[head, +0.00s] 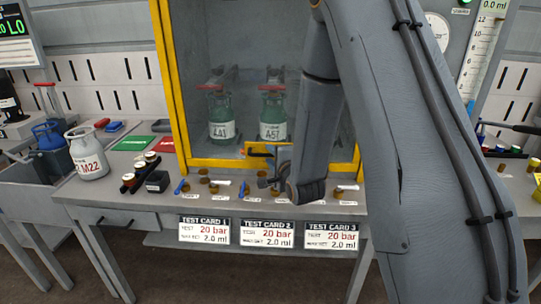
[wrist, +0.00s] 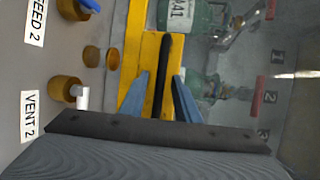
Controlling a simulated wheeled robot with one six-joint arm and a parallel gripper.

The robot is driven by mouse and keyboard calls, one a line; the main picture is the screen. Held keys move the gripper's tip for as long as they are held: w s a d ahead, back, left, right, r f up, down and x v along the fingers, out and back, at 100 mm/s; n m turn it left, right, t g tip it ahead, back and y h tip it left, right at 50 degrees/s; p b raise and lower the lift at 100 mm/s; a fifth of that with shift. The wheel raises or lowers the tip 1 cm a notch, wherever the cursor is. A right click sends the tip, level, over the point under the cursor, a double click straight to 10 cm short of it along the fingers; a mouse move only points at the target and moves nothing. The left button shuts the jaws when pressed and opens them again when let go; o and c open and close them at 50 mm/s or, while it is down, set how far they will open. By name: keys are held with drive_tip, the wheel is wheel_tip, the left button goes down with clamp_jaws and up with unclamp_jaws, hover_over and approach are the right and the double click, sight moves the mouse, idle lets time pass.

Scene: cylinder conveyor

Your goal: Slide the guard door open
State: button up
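The guard door is a clear panel in a yellow frame (head: 174,80), standing at the back of the bench. Its lower edge carries a yellow plate (head: 258,149) with a dark bar handle, seen in the wrist view as a black upright bar (wrist: 164,60). My gripper (head: 268,176) is at this handle, low in front of the door. In the wrist view its two blue fingers (wrist: 160,88) stand apart, one on each side of the bar, with gaps visible. Green cylinders A41 (head: 221,112) and A51 (head: 273,112) stand behind the panel.
Valve knobs with labels, such as VENT 2 (wrist: 66,89) and FEED 2 (wrist: 72,8), sit close beside my gripper along the bench front. A white cylinder M22 (head: 87,158) stands at the left. Three test cards (head: 267,233) hang from the bench edge.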

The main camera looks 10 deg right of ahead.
drive_tip(key=shift+w, duration=0.3)
clamp_jaws()
